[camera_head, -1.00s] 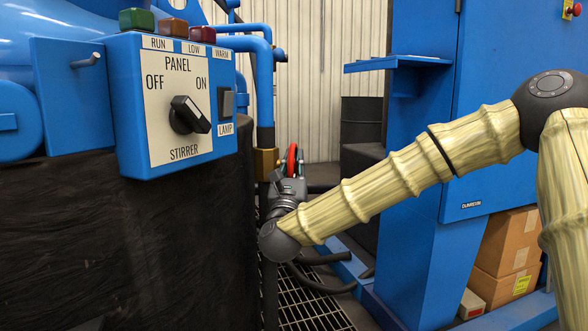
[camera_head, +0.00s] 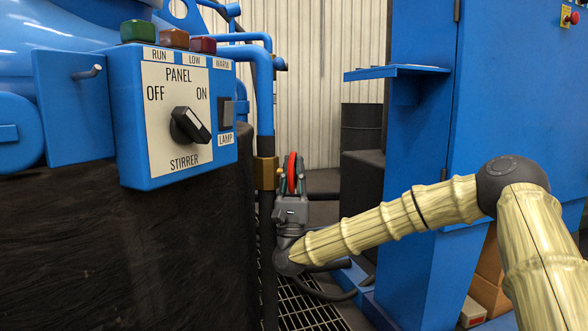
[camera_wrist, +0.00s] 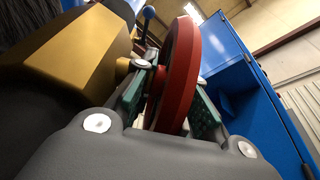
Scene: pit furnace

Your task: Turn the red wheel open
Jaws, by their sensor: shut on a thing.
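The red wheel (camera_head: 292,172) stands edge-on beside a brass valve body (camera_head: 266,172) on the blue pipe. In the wrist view the red wheel (camera_wrist: 178,75) rises between the fingers, with the brass body (camera_wrist: 70,60) close on the left. My gripper (camera_head: 291,180) comes from below and is shut on the wheel's rim, one finger on each side. In the wrist view my gripper (camera_wrist: 170,108) shows its green finger pads at the wheel. The wheel's lower part is hidden by the gripper.
A blue panel box (camera_head: 175,110) with a STIRRER knob is at left, above a dark furnace wall (camera_head: 130,240). A blue cabinet (camera_head: 510,110) with a shelf (camera_head: 398,72) stands at right. Floor grating (camera_head: 310,305) and a black drum (camera_head: 361,128) lie between.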

